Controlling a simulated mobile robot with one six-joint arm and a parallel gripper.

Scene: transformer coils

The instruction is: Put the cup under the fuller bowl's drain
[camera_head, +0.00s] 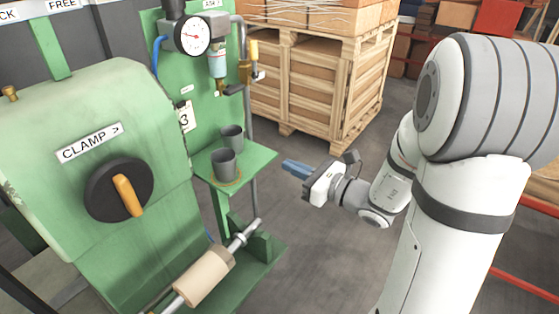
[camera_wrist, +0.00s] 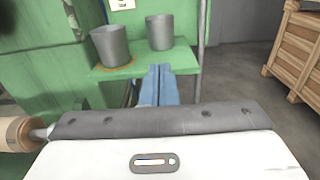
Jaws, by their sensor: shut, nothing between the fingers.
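Two dark grey cups stand upright on a small green shelf (camera_head: 258,160). The nearer cup (camera_head: 223,164) stands at an orange ring mark; it also shows in the wrist view (camera_wrist: 111,47). The other cup (camera_head: 232,137) stands behind it and shows at the right in the wrist view (camera_wrist: 160,33). A clear bluish bowl (camera_head: 217,63) hangs on the green panel above the shelf. A second bowl is not clearly visible, so I cannot compare levels. My gripper (camera_head: 286,165) is shut and empty, right of the shelf; its blue fingers (camera_wrist: 160,70) point toward the shelf.
A gauge (camera_head: 192,35) and a grey pipe are on the panel. The green machine with a clamp knob (camera_head: 118,190) fills the left. A beige roller (camera_head: 205,276) is below the shelf. A wooden crate (camera_head: 310,85) stands behind. Floor right of the shelf is clear.

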